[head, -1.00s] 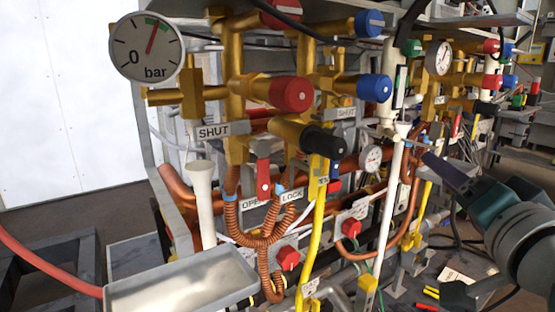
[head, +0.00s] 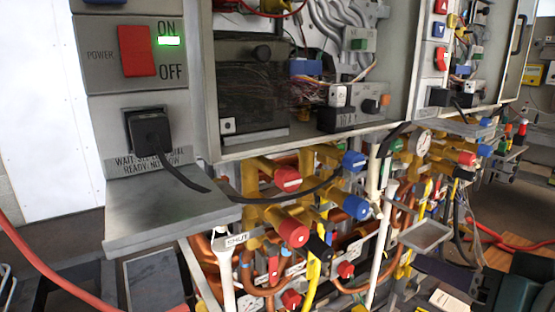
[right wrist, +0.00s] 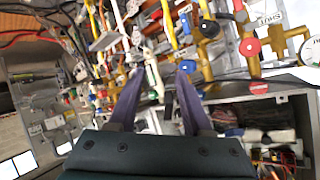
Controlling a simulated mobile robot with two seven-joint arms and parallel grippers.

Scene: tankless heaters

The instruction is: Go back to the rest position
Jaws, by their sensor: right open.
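My right gripper (head: 428,264) is low at the right of the head view, in front of the pipework, with its dark arm running out at the lower right corner. In the right wrist view the two purple fingers of my right gripper (right wrist: 160,84) stand apart, with nothing held between them. Pipes and valves show beyond the fingers; I cannot tell how near they are. My left gripper is in no view.
The heater cabinet's power panel has a red switch (head: 137,64), a lit green light (head: 169,41) and a black plug (head: 150,132). A grey shelf (head: 165,210) juts out below. Brass valves with red and blue knobs (head: 355,207) crowd the middle. A red hose (head: 45,272) crosses the lower left.

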